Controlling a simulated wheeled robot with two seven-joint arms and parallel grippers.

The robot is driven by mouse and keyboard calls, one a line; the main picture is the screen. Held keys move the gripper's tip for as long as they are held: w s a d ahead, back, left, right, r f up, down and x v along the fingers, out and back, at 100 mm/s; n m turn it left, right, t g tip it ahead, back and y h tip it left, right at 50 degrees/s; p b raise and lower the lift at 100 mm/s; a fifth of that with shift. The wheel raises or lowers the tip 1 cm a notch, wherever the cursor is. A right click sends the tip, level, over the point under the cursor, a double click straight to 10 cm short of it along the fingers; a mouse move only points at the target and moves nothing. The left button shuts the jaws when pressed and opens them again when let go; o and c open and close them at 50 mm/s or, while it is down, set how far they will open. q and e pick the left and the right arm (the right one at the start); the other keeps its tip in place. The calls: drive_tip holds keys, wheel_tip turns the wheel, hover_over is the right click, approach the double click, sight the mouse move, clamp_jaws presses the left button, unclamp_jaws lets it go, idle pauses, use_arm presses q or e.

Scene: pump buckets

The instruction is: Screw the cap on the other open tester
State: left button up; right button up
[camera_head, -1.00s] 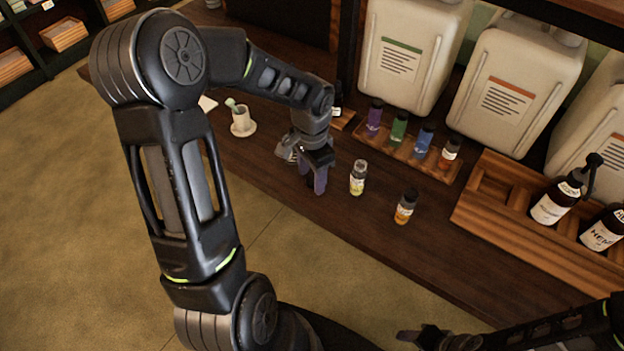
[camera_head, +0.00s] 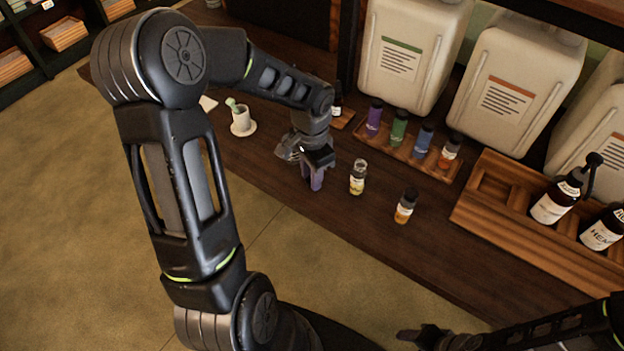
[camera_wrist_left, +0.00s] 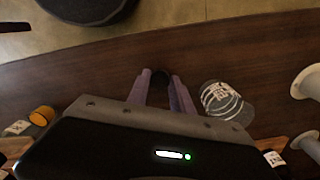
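My left gripper (camera_head: 313,182) points down just left of the open tester. Part of the open tester shows at the left there (camera_wrist_left: 42,116). My right gripper (camera_head: 425,337) is at the bottom edge, its fingers unclear.
A wooden rack (camera_head: 440,172) with several capped testers stands behind. A white mortar (camera_head: 240,120) on a saucer is at the left. A glass jar (camera_wrist_left: 228,101) stands beside my left gripper. Pump bottles (camera_head: 556,202) and large canisters (camera_head: 520,85) line the back right.

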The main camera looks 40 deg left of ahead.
use_arm(q)
clamp_jaws()
wheel_tip(320, 180, up, 10)
idle(0.7)
idle(0.5)
